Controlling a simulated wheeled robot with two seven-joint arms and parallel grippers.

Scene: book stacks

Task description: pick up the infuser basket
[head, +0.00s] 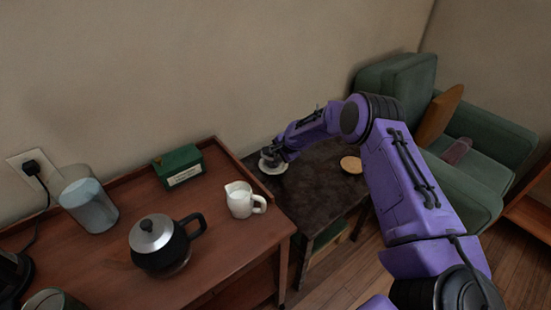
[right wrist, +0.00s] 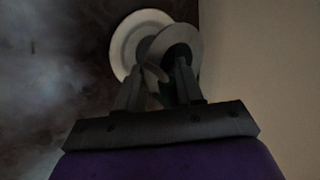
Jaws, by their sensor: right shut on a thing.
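The infuser basket shows in the right wrist view as a grey round piece with a wide flat rim (right wrist: 178,38), between and beyond my fingertips. My right gripper (right wrist: 158,72) is shut on it; the fingers hide part of it. Behind it is a white round saucer (right wrist: 128,42), which the basket partly overlaps. In the head view my right gripper (head: 271,155) is over the saucer (head: 273,168) on the dark side table; the basket is hardly distinguishable there. I cannot tell whether the basket touches the saucer. My left gripper is not in view.
The dark table (head: 315,185) also holds a round tan disc (head: 351,165). On the wooden cabinet left of it stand a white jug (head: 240,201), a green box (head: 178,167), a dark teapot (head: 158,245) and a glass container (head: 88,206). A green armchair (head: 480,148) is at right.

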